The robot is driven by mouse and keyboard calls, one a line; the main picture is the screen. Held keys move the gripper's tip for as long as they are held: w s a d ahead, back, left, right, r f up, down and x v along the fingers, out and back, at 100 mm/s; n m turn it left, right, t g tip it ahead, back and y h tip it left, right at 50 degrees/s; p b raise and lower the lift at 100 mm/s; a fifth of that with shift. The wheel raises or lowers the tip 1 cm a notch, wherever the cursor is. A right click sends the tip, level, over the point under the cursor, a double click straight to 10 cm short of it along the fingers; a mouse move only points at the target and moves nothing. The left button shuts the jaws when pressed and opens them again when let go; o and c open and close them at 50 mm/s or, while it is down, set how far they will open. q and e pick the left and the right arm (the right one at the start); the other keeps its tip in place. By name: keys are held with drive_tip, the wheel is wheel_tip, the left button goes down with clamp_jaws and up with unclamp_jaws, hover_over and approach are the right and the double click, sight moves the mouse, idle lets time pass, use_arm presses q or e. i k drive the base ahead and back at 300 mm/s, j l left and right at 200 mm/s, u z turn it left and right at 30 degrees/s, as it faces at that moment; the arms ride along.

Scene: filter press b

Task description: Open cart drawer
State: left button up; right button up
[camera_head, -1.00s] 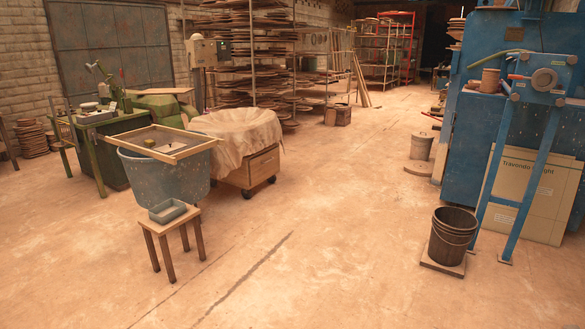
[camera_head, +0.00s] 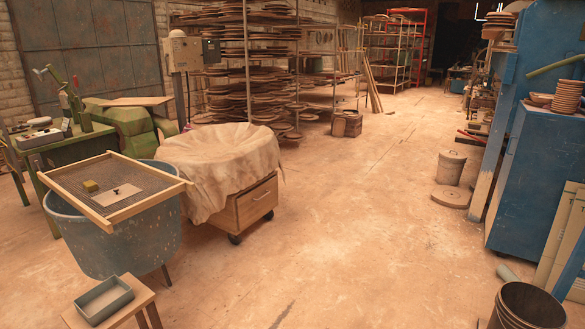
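The cart (camera_head: 219,217) stands left of the middle, a low wooden box on dark casters with a beige cloth (camera_head: 222,158) draped over its top. Its drawer front (camera_head: 257,201) faces right and towards me, with a small dark handle on it. The drawer looks closed. The cloth hides the cart's top and much of its left side. Neither of my grippers shows in the head view.
A blue tub (camera_head: 125,236) with a framed screen (camera_head: 120,187) across it stands left of the cart. A small stool (camera_head: 143,302) with a grey tray (camera_head: 103,299) is in front. A black bucket (camera_head: 529,306) is at lower right. The floor (camera_head: 340,220) right of the cart is clear.

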sight(251, 205)
drive_tip(key=i, duration=2.45)
